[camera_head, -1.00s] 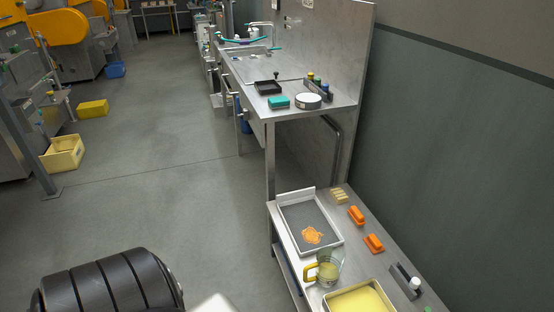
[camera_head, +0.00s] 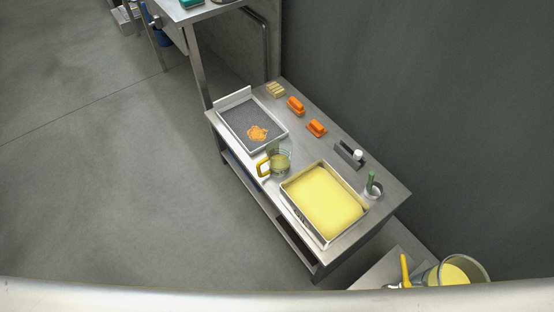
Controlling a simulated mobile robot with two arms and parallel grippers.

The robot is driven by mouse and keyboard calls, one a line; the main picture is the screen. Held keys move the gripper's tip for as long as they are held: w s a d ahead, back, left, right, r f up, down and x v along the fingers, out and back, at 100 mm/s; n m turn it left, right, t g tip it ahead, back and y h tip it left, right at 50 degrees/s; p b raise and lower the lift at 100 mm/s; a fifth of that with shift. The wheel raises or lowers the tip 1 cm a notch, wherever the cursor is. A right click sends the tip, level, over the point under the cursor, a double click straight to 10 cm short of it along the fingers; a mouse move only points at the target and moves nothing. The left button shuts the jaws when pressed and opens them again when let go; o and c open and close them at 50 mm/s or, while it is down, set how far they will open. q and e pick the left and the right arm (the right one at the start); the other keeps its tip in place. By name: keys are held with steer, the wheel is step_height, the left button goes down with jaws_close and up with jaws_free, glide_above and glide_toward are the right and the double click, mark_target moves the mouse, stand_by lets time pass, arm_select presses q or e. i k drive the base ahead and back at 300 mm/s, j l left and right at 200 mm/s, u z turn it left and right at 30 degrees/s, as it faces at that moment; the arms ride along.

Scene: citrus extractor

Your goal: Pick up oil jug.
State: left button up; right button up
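The jug (camera_head: 281,161) is a clear vessel with a yellow handle on its left side and yellowish liquid inside. It stands upright on the low steel table (camera_head: 376,208), between a grey tray and a pan of yellow liquid. Neither of my grippers shows in the head view, and nothing is seen touching the jug.
The tray (camera_head: 238,122) holds an orange item; the pan (camera_head: 297,206) stands close in front of the jug. Orange blocks (camera_head: 296,105), a dark holder (camera_head: 348,154) and a green-handled cup (camera_head: 373,188) line the wall side. A bucket (camera_head: 479,268) stands bottom right. Floor left is clear.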

mark_target(279, 151)
steer(key=j+z, duration=0.25)
steer(key=j, duration=0.5)
steer(key=j+z, duration=0.2)
steer(key=j, duration=0.5)
steer(key=k+j+z, duration=0.1)
steer(key=j+z, duration=0.15)
steer(key=j, duration=0.5)
